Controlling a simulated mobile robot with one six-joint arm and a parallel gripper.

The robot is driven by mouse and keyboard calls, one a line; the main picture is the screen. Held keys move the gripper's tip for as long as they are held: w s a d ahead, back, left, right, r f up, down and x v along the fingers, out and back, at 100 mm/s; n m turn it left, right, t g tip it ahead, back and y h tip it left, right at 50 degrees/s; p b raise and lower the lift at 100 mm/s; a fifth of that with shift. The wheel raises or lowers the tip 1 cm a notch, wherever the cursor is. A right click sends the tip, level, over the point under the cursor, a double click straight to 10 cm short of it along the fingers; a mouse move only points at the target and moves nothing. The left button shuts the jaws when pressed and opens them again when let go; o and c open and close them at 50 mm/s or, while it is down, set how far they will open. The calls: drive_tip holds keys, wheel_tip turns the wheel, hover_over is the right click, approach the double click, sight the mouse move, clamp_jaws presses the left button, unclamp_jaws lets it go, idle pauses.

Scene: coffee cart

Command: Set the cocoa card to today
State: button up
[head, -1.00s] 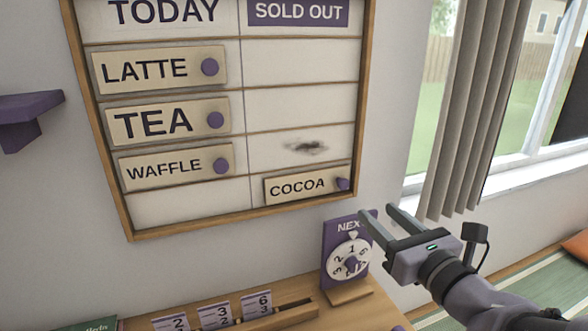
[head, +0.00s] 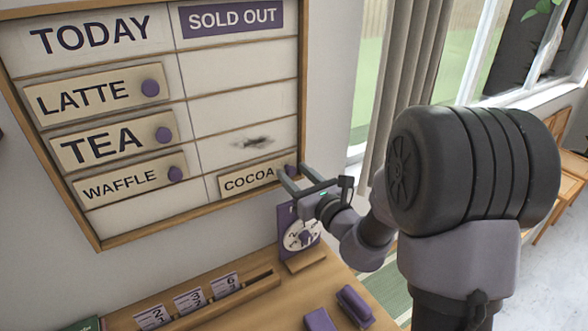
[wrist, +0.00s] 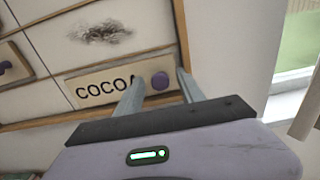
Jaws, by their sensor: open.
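The cocoa card (head: 249,180) is a cream card with a purple knob at its right end. It sits in the bottom row of the board's SOLD OUT column (head: 233,17). The bottom row under TODAY (head: 97,36) is empty. My gripper (head: 287,171) is open at the knob end of the card. In the wrist view the card (wrist: 95,90) and its purple knob (wrist: 160,81) show, with the knob between my two finger tips (wrist: 160,78). I cannot tell whether the fingers touch the knob or the board.
The latte (head: 83,97), tea (head: 102,143) and waffle (head: 118,183) cards hang under TODAY. A dark smudge (head: 252,142) marks the row above cocoa. A purple dial stand (head: 300,236) stands just below my gripper. A number-card rack (head: 210,303) is on the counter.

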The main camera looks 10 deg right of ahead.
drive_tip(key=shift+w+a, duration=0.1)
drive_tip(key=shift+w, duration=0.15)
clamp_jaws()
idle(1.3)
